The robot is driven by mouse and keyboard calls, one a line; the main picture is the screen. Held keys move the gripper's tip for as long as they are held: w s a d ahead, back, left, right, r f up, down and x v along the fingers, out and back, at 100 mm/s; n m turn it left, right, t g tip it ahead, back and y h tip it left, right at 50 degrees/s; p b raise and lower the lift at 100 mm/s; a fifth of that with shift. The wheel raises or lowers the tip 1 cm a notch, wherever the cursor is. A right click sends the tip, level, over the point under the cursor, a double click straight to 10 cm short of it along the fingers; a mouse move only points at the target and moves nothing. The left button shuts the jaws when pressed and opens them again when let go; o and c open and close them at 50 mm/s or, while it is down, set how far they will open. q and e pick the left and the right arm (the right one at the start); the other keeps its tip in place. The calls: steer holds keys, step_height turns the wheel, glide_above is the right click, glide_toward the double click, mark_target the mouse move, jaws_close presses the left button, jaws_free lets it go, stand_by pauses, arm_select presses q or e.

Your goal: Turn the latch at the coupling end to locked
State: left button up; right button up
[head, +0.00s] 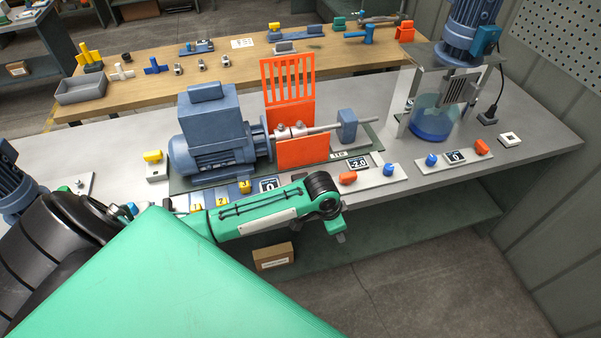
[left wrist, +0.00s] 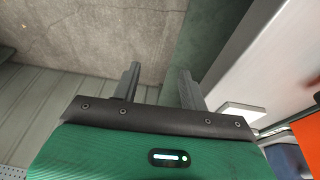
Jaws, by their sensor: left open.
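The motor (head: 208,135) stands on the bench with a shaft (head: 325,128) running right from it. An orange guard (head: 288,88) with slots stands at the silvery coupling (head: 291,131). A yellow handle (head: 152,156) sits on a pale block left of the motor. An orange knob (head: 348,178) sits on a panel at the front edge. I cannot tell which part is the latch or its setting. My left gripper (left wrist: 157,88) is open and empty in the left wrist view; in the head view its fingers are mostly hidden below my green wrist. My right gripper is not seen.
A mixer with a blue vessel (head: 433,122) stands at the right. Blue knobs and small displays (head: 357,162) line the front edge. Several yellow-marked parts (head: 221,199) lie close behind my forearm. A box (head: 273,257) is on the shelf below.

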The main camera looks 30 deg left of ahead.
arm_select(q)
steer(key=w+a+r+m+g+y, duration=0.1)
steer(key=w+a+r, duration=0.5)
steer(key=a+r, duration=0.2)
steer(key=g+y, duration=0.1)
glide_toward(300, 176)
steer(key=shift+n, duration=0.5)
step_height(300, 176, down, 8)
steer(key=p, duration=0.3)
steer(key=shift+w+d+r+p, duration=0.1)
steer(key=shift+w+r+p, duration=0.1)
steer(key=shift+p, duration=0.1)
steer(key=shift+f, duration=0.8)
jaws_close()
